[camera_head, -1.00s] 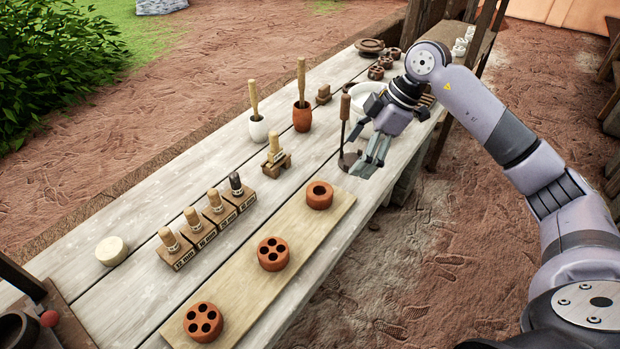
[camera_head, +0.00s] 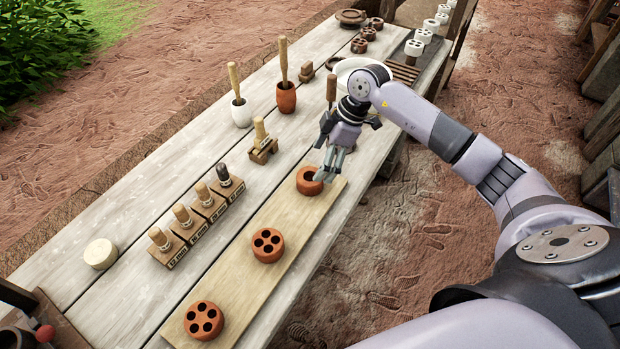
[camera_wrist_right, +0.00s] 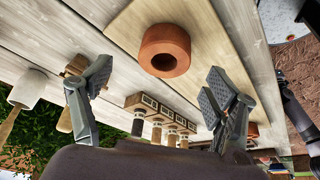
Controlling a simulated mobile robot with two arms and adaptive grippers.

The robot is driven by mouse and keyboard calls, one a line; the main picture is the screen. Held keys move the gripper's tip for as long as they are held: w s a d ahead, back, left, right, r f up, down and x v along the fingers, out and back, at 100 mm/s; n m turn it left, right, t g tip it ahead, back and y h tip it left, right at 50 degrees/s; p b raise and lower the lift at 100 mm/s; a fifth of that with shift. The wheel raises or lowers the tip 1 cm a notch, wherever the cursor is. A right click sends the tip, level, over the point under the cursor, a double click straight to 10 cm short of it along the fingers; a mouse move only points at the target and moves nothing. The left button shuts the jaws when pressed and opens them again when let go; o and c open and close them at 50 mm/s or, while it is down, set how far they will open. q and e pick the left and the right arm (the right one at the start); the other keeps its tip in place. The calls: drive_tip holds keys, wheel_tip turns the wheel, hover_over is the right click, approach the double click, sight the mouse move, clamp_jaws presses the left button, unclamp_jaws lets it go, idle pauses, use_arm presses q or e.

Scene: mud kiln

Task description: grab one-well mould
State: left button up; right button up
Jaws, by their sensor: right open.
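The one-well mould (camera_head: 309,181) is a round terracotta block with a single hole, at the far end of the pale board (camera_head: 228,284) on the table. My right gripper (camera_head: 329,176) is open, close above and beside it, and its fingers overlap the mould's right edge in the head view. In the right wrist view the mould (camera_wrist_right: 165,51) lies ahead, between and beyond the spread fingers (camera_wrist_right: 158,100), with nothing between them. I cannot tell whether a finger touches it. Two moulds with several wells, the middle one (camera_head: 267,245) and the near one (camera_head: 203,320), sit on the same board.
A row of wooden stampers in labelled blocks (camera_head: 196,222) stands left of the board. A white mortar (camera_head: 241,113), a terracotta mortar (camera_head: 286,97) and a small wooden stand (camera_head: 261,150) are farther back. A pale disc (camera_head: 101,253) lies at left. Several small pots line the far end.

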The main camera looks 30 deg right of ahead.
sight(312, 175)
drive_tip(key=shift+a+f, duration=0.2)
drive_tip(key=shift+f, duration=0.1)
drive_tip(key=x, duration=0.1)
drive_tip(key=p+x, duration=0.1)
drive_tip(key=x, duration=0.1)
drive_tip(key=shift+s+a+f, duration=0.15)
drive_tip(key=shift+a+f, duration=0.15)
drive_tip(key=shift+a, duration=0.05)
drive_tip(key=shift+a+f, duration=0.1)
drive_tip(key=shift+f, duration=0.3)
drive_tip(key=c, duration=0.8)
use_arm(q)
drive_tip(key=shift+s+r, duration=0.3)
drive_tip(key=shift+r, duration=0.45)
use_arm(e)
drive_tip(key=c, duration=0.6)
drive_tip(key=shift+r, duration=0.1)
drive_tip(key=shift+c, duration=0.2)
